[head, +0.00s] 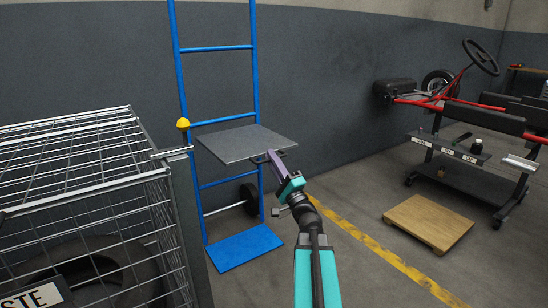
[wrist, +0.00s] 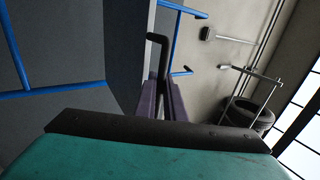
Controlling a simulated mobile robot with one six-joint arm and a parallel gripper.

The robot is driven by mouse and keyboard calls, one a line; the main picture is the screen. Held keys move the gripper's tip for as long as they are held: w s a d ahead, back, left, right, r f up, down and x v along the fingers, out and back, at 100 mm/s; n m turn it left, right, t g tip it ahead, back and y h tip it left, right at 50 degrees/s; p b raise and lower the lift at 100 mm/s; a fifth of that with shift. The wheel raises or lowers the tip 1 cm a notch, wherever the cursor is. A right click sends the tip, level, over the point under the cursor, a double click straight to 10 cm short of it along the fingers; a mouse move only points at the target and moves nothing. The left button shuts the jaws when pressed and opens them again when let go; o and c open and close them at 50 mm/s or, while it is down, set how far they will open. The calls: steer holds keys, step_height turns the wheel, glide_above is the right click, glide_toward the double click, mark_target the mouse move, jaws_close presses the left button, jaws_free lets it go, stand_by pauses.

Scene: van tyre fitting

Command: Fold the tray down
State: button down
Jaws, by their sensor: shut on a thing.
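The grey tray (head: 240,145) sticks out level from a blue hand truck (head: 257,75) that stands upright by the wall. My gripper (head: 272,156) is at the tray's front right edge, shut on a small dark handle there. In the wrist view, the purple fingers of my gripper (wrist: 165,97) close around the dark handle (wrist: 156,42), and the tray (wrist: 118,45) shows as a grey surface to the left. The exact contact is small and partly hidden by the fingers.
A wire cage (head: 85,180) with a tyre (head: 85,275) in it fills the left. A yellow knob (head: 183,124) is beside the hand truck. A wooden board (head: 430,224) lies on the floor at right, before a kart stand (head: 465,170). Floor between is clear.

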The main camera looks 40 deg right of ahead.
steer(key=shift+w+a, duration=0.2)
steer(key=shift+a, duration=0.1)
steer(key=c, duration=2.1)
jaws_free()
steer(key=shift+o, duration=1.2)
steer(key=shift+d, duration=0.1)
steer(key=shift+s+d+f, duration=0.1)
steer(key=shift+d, duration=0.05)
steer(key=shift+s, duration=0.2)
steer(key=p+v, duration=1)
steer(key=v, duration=0.3)
steer(key=shift+s+f, duration=0.15)
steer(key=shift+f, duration=0.05)
